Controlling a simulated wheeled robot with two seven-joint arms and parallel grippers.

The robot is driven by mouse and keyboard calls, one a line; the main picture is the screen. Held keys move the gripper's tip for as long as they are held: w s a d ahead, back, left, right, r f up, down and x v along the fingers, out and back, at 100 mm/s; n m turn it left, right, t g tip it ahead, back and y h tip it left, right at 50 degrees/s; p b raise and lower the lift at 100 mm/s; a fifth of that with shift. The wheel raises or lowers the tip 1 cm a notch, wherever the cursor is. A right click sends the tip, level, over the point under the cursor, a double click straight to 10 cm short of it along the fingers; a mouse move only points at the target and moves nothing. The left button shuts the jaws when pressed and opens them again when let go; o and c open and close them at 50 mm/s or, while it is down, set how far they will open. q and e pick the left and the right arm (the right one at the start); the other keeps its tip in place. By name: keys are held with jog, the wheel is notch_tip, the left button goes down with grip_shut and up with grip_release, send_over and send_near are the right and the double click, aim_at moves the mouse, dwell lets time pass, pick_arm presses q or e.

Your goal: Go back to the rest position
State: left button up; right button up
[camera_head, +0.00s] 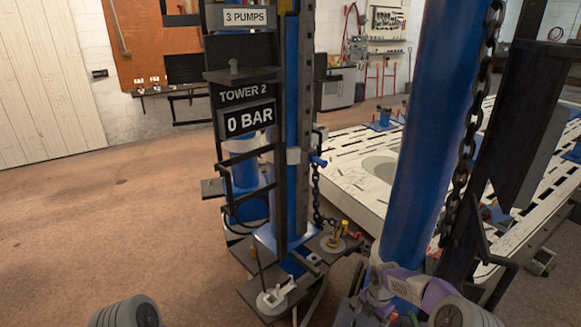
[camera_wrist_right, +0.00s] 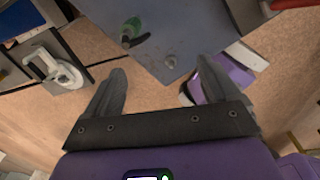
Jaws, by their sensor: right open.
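My right gripper (camera_wrist_right: 160,68) shows in the right wrist view with its two grey fingers spread wide. Nothing is between the fingertips. A purple and grey part of my right arm (camera_head: 408,285) shows at the bottom right of the head view, in front of the foot of the thick blue column. Where its fingers are in the head view I cannot tell. A grey rounded part of my own body (camera_head: 125,312) shows at the bottom left. My left gripper is not in view.
The tower (camera_head: 290,130) with its "0 BAR" sign (camera_head: 249,120) stands ahead. A white fitting (camera_head: 275,296) sits on its dark base. The thick blue column (camera_head: 430,130) and chain (camera_head: 466,150) stand close on the right. A slotted white bench (camera_head: 350,185) lies behind. Floor at left is clear.

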jog(key=s+a+f+m+y+b, duration=0.1)
jog(key=s+a+f+m, duration=0.2)
jog(key=a+f+m, duration=0.1)
jog(key=s+a+f+m+y+b, duration=0.1)
jog(key=s+a+f+m+b, duration=0.1)
jog(key=s+a+f+m, duration=0.1)
jog(key=s+a+f+m+y+b, duration=0.1)
jog(key=s+a+f+m, duration=0.3)
jog(key=f, duration=0.3)
jog(key=shift+s+a+f+m+y, duration=0.1)
jog(key=shift+a+m+y, duration=0.05)
jog(key=shift+a, duration=0.25)
jog(key=shift+s+a+f+m+y, duration=0.1)
jog(key=shift+a+m+y, duration=0.05)
jog(key=shift+a, duration=0.2)
pick_arm(q)
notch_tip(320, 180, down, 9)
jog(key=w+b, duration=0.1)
jog(key=b, duration=0.3)
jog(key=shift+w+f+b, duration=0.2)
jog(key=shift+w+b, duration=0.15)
pick_arm(e)
jog(key=s+a+f+m, duration=0.1)
jog(key=s+f+m, duration=0.1)
jog(key=s+m, duration=0.6)
jog(key=s+a+f+m, duration=0.2)
jog(key=s+f+m, duration=0.1)
jog(key=s+m, duration=0.5)
jog(key=shift+s+f, duration=0.3)
jog(key=shift+f, duration=0.05)
